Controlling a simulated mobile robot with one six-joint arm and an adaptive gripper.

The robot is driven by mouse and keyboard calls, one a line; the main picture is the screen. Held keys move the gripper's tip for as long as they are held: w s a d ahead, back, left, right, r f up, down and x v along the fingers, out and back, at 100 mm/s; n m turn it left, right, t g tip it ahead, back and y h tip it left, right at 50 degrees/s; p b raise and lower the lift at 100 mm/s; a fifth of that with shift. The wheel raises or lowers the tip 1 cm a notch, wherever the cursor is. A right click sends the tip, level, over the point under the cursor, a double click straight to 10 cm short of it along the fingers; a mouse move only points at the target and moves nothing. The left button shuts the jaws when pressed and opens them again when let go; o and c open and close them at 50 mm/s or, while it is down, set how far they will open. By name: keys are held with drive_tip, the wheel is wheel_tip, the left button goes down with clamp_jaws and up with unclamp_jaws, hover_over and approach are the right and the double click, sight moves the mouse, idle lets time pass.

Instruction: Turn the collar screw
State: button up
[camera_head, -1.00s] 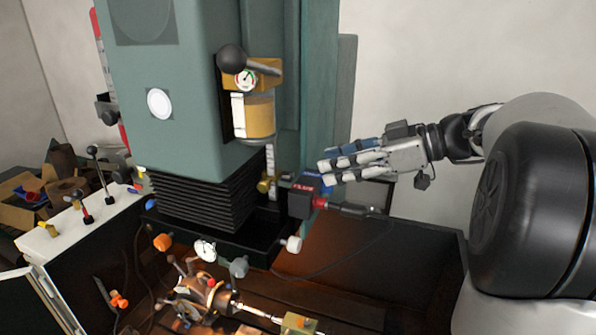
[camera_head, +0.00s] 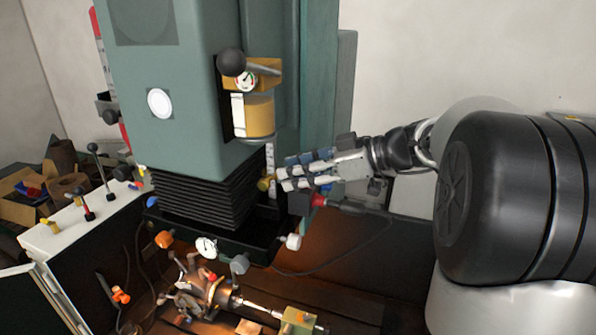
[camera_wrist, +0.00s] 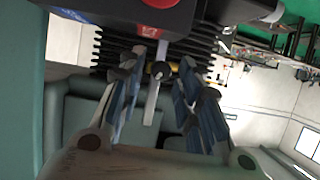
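The collar screw appears to be the small brass knob (camera_head: 265,184) on the upright scale strip (camera_head: 270,158), beside the black bellows. My gripper (camera_head: 281,178) points left, with its fingertips close to the right of the knob. In the wrist view the knob (camera_wrist: 161,70) lies between the tips of the two open fingers (camera_wrist: 161,78), with a visible gap on each side. The pale strip (camera_wrist: 154,95) also runs between the fingers. The fingers hide part of the strip in the head view. I cannot tell the exact depth between fingertips and knob.
A dark box with a red part (camera_head: 318,200) and a cable sits just below my fingers. The black bellows (camera_head: 205,200) are left of the knob. The green column (camera_head: 320,90) stands behind. An indexing chuck (camera_head: 200,293) lies on the table below.

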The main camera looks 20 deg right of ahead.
clamp_jaws()
drive_tip(key=shift+w+d+m+g+y, duration=0.1)
drive_tip(key=shift+m+g+y, duration=0.35)
drive_tip(key=shift+m, duration=0.35)
drive_tip(key=shift+m+g+y, duration=0.25)
drive_tip(key=shift+m+y, duration=0.4)
drive_tip(key=shift+m, duration=0.15)
drive_tip(key=shift+o, duration=1.2)
unclamp_jaws()
